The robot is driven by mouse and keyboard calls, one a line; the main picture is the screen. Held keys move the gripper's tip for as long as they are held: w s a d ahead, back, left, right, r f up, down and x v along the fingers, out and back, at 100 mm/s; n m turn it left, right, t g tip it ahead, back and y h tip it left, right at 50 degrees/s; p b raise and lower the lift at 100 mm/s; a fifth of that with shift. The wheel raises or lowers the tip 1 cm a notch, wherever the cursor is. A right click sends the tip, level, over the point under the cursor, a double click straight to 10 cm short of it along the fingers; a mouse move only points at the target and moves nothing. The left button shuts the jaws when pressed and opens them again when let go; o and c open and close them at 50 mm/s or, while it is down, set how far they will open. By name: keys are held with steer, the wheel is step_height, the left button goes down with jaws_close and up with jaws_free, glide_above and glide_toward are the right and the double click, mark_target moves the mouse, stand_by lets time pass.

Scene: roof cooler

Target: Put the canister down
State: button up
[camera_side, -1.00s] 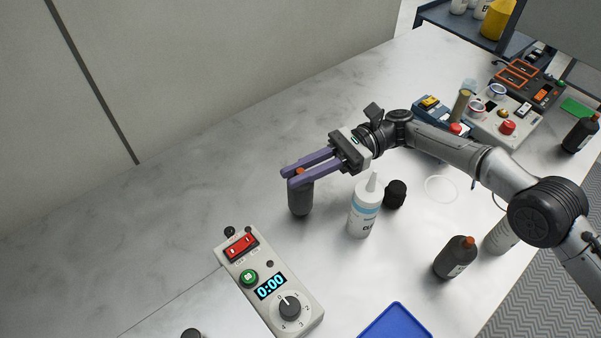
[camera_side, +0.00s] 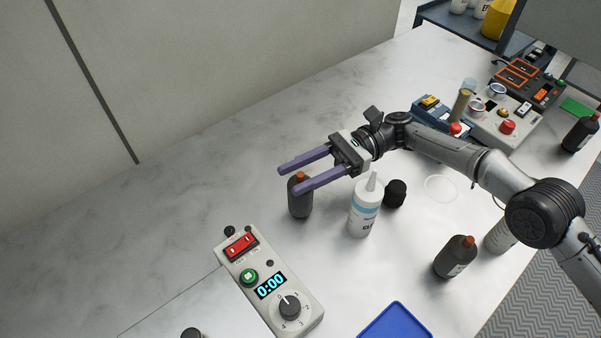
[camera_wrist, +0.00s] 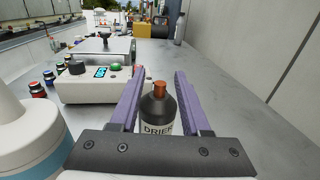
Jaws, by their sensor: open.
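The canister looks to be the dark bottle with an orange cap (camera_side: 300,200), standing upright on the pale marbled counter (camera_side: 190,190). In the wrist view this bottle (camera_wrist: 157,112) carries a label reading "DRIER". My gripper (camera_side: 287,181) is open, with its purple fingers on either side of the bottle's upper part. In the wrist view the fingers (camera_wrist: 158,78) stand apart from the bottle, with a gap on both sides. The bottle's lower part is hidden by the gripper's palm in the wrist view.
A white squeeze bottle (camera_side: 365,212) and a small black container (camera_side: 395,194) stand just right of the canister. A control box with a 0:00 display (camera_side: 270,283) lies in front. Another dark bottle (camera_side: 455,257) and a blue tray (camera_side: 397,322) are farther right. The counter to the left is clear.

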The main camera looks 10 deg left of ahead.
step_height(320, 180, up, 7)
steer(key=w+d, duration=0.1)
steer(key=d, duration=0.1)
steer(key=shift+w+d, duration=0.2)
steer(key=shift+w, duration=0.15)
steer(key=w+d+r+n+t+h, duration=0.2)
steer(key=d+r+t, duration=0.3)
steer(key=d+r, duration=0.4)
steer(key=s+d+r+n+t+h, duration=0.1)
steer(key=s+d+r+t+h, duration=0.15)
steer(key=d, duration=0.65)
steer(key=s+d+r+n+t+h, duration=0.1)
steer(key=s+d+t+h, duration=0.2)
steer(key=d, duration=0.6)
steer(key=s+d+f+n+t+h, duration=0.2)
steer(key=s+d+f+n+h, duration=0.1)
steer(key=s+d, duration=0.8)
steer(key=s+d+f+n+t+h, duration=0.3)
steer(key=s+d+f+h, duration=0.1)
steer(key=s+d, duration=0.7)
steer(key=d, duration=0.2)
steer(key=shift+s+d+f+n+t, duration=0.25)
steer(key=shift+d+f+n+t, duration=0.1)
steer(key=shift+f+n, duration=0.05)
